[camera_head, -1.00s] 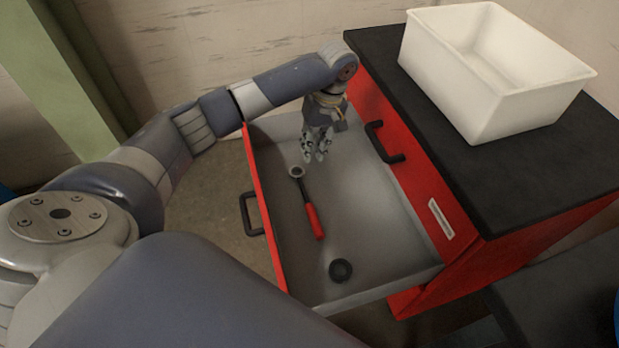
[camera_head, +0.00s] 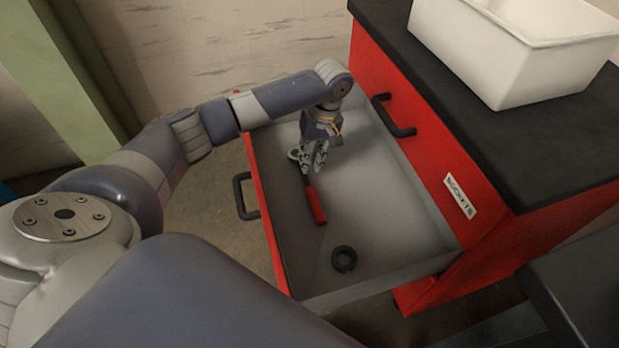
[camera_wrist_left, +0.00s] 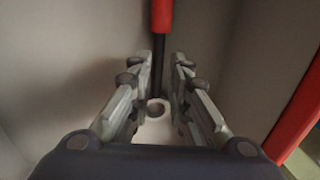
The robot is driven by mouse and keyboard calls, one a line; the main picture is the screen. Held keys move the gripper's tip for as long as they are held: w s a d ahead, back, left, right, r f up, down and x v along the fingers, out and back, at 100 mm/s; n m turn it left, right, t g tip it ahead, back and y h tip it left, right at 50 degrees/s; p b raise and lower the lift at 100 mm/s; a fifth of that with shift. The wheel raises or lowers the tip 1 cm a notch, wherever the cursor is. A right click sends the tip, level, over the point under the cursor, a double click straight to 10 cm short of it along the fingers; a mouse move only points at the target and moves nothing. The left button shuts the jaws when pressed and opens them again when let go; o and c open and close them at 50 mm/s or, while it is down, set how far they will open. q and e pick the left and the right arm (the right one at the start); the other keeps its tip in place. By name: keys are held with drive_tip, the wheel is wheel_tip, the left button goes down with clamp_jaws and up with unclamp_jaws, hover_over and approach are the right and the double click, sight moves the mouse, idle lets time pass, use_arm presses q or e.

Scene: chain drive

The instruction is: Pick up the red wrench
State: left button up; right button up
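The red wrench (camera_head: 316,204) lies in the open grey drawer (camera_head: 385,225), its ring head up toward the far left of the drawer. It has a red handle and a dark shaft. My left gripper (camera_head: 314,168) is open, over the head end of the wrench and hiding part of its shaft. In the left wrist view the two fingers (camera_wrist_left: 160,100) stand apart, with the dark shaft and ring head between them in the picture. The wrench's red handle (camera_wrist_left: 162,15) shows beyond the fingertips. I cannot tell the height of the fingers above it. My right gripper is not in view.
A black ring (camera_head: 344,258) lies in the near part of the drawer. The red cabinet (camera_head: 420,160) with a black handle (camera_head: 393,117) rises right of the drawer. A white bin (camera_head: 515,55) stands on its black top. The drawer's right side is clear.

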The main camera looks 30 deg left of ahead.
sight(306, 178)
use_arm(q)
drive_tip(key=shift+s+f, duration=0.1)
drive_tip(key=shift+f, duration=0.5)
drive_tip(key=f, duration=0.1)
drive_tip(key=f+b, duration=0.2)
drive_tip(key=shift+s+a+f, duration=0.2)
drive_tip(key=shift+s+f, duration=0.1)
drive_tip(key=shift+f, duration=0.55)
drive_tip(key=shift+r, duration=0.1)
clamp_jaws()
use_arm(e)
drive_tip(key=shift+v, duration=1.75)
